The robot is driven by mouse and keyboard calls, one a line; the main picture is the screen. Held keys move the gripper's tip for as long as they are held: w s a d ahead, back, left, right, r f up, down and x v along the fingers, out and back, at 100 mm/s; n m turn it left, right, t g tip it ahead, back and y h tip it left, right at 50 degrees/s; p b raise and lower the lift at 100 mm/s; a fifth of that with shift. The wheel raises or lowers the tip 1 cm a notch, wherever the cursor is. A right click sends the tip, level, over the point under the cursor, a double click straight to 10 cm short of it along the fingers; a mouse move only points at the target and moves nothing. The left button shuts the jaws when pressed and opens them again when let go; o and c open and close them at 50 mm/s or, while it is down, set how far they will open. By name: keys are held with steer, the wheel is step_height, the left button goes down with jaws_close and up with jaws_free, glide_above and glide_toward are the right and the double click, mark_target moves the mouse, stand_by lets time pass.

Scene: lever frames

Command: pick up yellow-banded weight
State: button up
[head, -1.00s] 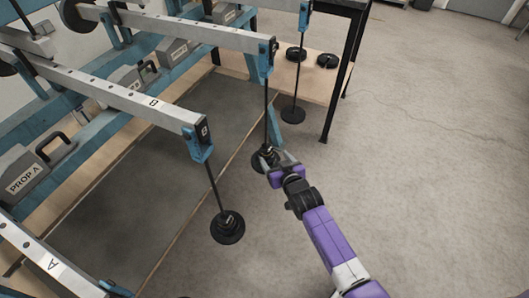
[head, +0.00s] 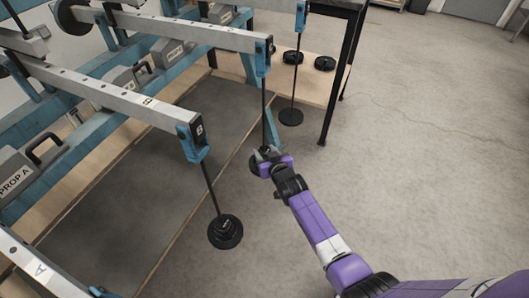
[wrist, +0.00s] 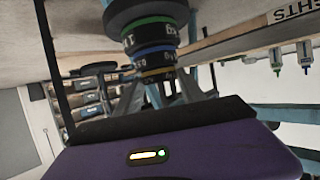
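The yellow-banded weight (wrist: 158,75) is a small dark disc at one end of a stack, past a blue-banded weight (wrist: 153,53) and a green-banded weight (wrist: 149,28) in the wrist view. My gripper (wrist: 160,92) has one pale finger on each side of the stack at its yellow-banded end. I cannot tell whether the fingers touch it. In the head view my gripper (head: 267,160) is at the bottom of the middle hanging rod and hides most of its stack.
A nearer rod carries a dark weight stack (head: 225,231); a farther one carries a black disc (head: 291,117). Black discs (head: 325,63) lie on a wooden board. Blue-ended beams (head: 150,107) overhang from the left. Floor at right is clear.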

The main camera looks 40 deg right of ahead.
mark_target(264, 143)
steer(key=c, duration=0.8)
steer(key=shift+r+p, duration=0.35)
steer(key=shift+r, duration=0.45)
step_height(264, 143, up, 2)
steer(key=shift+r+p, duration=0.25)
steer(key=shift+p, duration=0.15)
steer(key=shift+s+d+b, duration=0.4)
steer(key=shift+s+d, duration=0.6)
steer(key=shift+s, duration=1.8)
steer(key=shift+s+d+b, duration=0.35)
steer(key=shift+s+d, duration=0.7)
steer(key=shift+s, duration=1.8)
steer(key=shift+s+d+b, duration=0.4)
steer(key=shift+s+d, duration=0.6)
steer(key=shift+s, duration=1.8)
